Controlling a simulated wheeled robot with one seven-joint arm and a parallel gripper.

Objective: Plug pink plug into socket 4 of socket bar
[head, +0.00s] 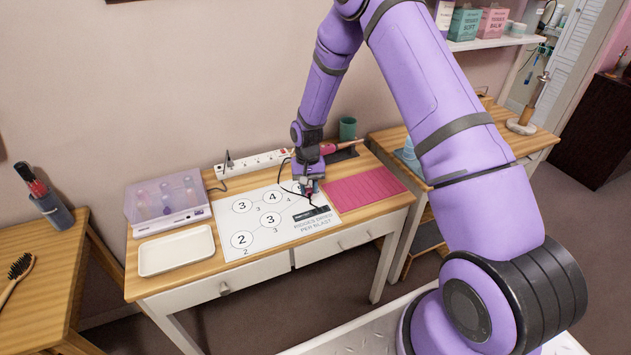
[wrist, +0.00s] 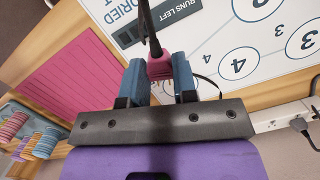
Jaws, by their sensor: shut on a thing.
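My gripper (head: 310,186) is over the right part of the white numbered sheet on the table. In the wrist view, my gripper (wrist: 160,82) has its blue fingers shut on the pink plug (wrist: 159,68). A dark cord runs from the plug towards the top of that view. The white socket bar (head: 253,163) lies along the back of the table by the wall, behind my gripper. A dark plug (head: 228,162) stands in its left end. The bar's corner also shows at the right of the wrist view (wrist: 270,118). I cannot read socket numbers on the bar.
A numbered sheet (head: 258,246) covers the table's middle. A pink ridged mat (head: 365,187) lies right of it. A white tray (head: 176,251) and a clear-lidded purple box (head: 165,202) stand left. A pink hair dryer (head: 338,147) and green cup (head: 347,128) are at the back right.

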